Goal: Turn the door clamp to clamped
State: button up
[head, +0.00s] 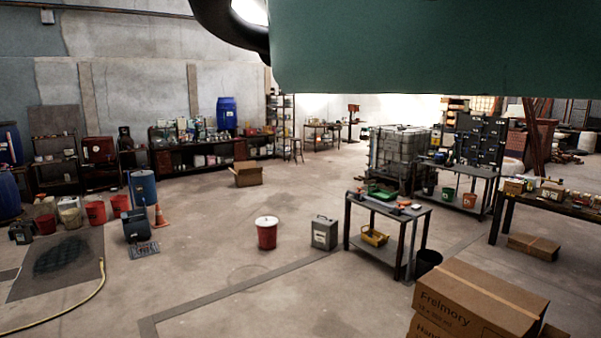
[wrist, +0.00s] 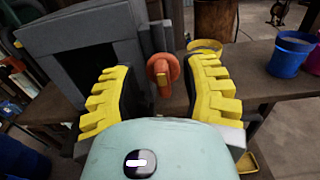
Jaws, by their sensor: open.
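My gripper (wrist: 162,64) is open, with one yellow ridged finger on each side of the knob in the picture. I see no contact between the fingers and the knob. How far the knob lies beyond the fingertips is hard to tell. I cannot make out the clamp or my gripper in the head view.
In the wrist view, a brown bench top (wrist: 262,72) behind the clamp bears a blue bucket (wrist: 287,58). The head view shows open concrete floor (head: 200,215), a red bucket (head: 267,236), a small work table (head: 384,208) and stacked cardboard boxes (head: 470,300).

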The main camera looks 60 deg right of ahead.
jog(key=shift+p+x, duration=0.5)
jog(key=shift+x, duration=0.65)
jog(key=shift+c, duration=0.2)
grip_shut()
